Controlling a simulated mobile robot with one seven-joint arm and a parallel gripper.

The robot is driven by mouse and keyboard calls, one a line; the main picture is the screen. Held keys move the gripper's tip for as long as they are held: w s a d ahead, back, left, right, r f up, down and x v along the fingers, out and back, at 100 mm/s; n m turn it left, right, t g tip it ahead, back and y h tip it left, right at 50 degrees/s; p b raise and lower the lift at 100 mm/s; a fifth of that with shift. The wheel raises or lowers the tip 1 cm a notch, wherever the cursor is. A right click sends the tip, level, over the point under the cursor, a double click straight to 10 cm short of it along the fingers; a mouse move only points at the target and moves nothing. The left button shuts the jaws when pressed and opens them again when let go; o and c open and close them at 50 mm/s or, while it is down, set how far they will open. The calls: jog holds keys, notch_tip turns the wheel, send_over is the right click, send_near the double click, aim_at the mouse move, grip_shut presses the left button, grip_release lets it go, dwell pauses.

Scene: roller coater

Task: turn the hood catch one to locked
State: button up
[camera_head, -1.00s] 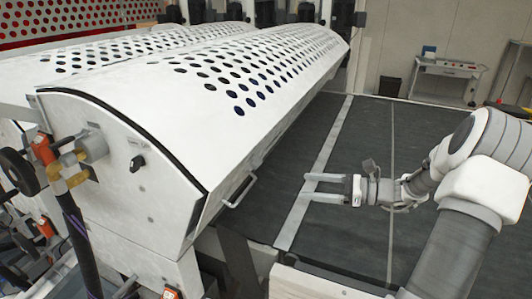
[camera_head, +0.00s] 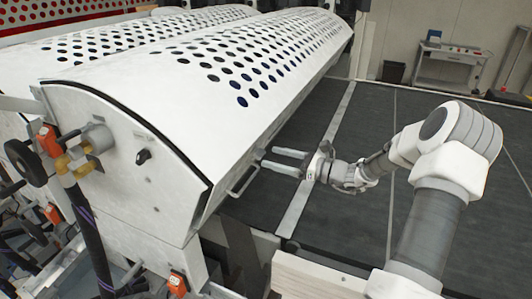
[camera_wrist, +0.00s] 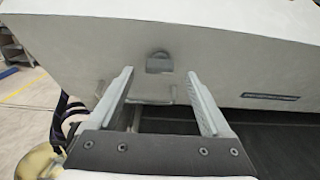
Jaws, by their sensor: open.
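The white perforated hood (camera_head: 190,110) fills the left and middle of the head view. A small black turn knob (camera_head: 143,156), which may be hood catch one, sits on its end panel beside a faint label. I cannot read whether it stands at locked. My gripper (camera_head: 268,157) is open and empty, near the hood's lower front edge and the bar handle (camera_head: 243,180), well right of the knob. In the wrist view my open gripper (camera_wrist: 160,74) faces a pale hood surface. A small grey fitting (camera_wrist: 158,62) shows between the fingertips; I cannot tell if it is a catch.
A valve with brass fittings (camera_head: 78,162) and a black hose stand left of the end panel. The dark flat bed (camera_head: 350,140) right of the hood is clear around my arm. A grey side table (camera_head: 448,62) stands far back.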

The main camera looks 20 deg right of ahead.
aim_at(263, 155)
jog(key=x, duration=0.3)
jog(key=shift+w+a, duration=0.15)
grip_shut()
dwell(0.4)
